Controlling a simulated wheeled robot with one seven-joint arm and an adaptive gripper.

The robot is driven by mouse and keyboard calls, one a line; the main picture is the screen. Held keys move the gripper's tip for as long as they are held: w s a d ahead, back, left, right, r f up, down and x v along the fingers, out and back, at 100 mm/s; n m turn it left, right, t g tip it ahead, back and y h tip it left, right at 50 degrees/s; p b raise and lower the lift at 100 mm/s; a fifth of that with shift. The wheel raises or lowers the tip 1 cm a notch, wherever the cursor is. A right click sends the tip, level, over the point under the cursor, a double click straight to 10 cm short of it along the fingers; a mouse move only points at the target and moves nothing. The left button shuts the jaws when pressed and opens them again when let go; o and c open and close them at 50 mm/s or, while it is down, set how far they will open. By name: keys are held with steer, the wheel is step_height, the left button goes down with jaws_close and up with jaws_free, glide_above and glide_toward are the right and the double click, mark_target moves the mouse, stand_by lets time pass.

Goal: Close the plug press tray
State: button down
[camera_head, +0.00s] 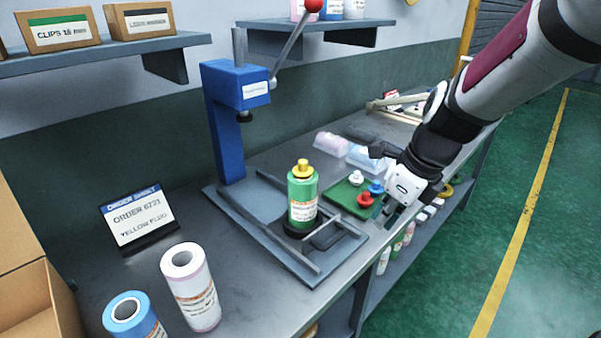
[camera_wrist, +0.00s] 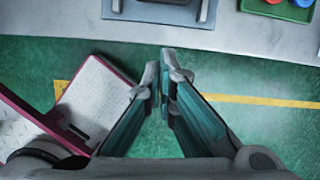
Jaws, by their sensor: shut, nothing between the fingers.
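The blue plug press (camera_head: 235,120) stands on the bench at the back, with a red-knobbed lever. Its tray (camera_head: 326,236) is out toward the bench's front edge, between two grey rails, clear of the press head. A green bottle (camera_head: 302,200) with a yellow plug on top stands upright on the tray. The front end of the press base with its rails (camera_wrist: 160,10) shows at the top of the wrist view. My gripper (camera_head: 383,218) is right of the tray, near the bench edge. In the wrist view my gripper (camera_wrist: 165,70) is shut and empty, over the floor.
A green plate (camera_head: 350,197) with white, blue and red plugs lies right of the tray. Lower-shelf bottles are below my gripper. The floor (camera_head: 540,200) is clear.

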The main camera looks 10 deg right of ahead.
steer(key=shift+m, duration=0.5)
steer(key=x, duration=0.4)
steer(key=b+x, duration=0.1)
steer(key=x, duration=0.3)
steer(key=w+a+b+x, duration=0.1)
steer(key=x, duration=0.3)
steer(key=shift+a+r, duration=0.1)
steer(key=shift+r, duration=0.15)
steer(key=shift+w+a+f, duration=0.15)
steer(key=shift+w+a, duration=0.2)
steer(key=shift+w, duration=0.25)
steer(key=shift+w+a, duration=0.1)
steer(key=w+a, duration=0.4)
steer(key=w, duration=0.2)
steer(key=w+a+p, duration=0.1)
steer(key=w+a, duration=0.3)
steer(key=w, duration=0.2)
steer(key=w+a, duration=0.5)
steer(key=w, duration=0.1)
steer(key=shift+w+a, duration=0.1)
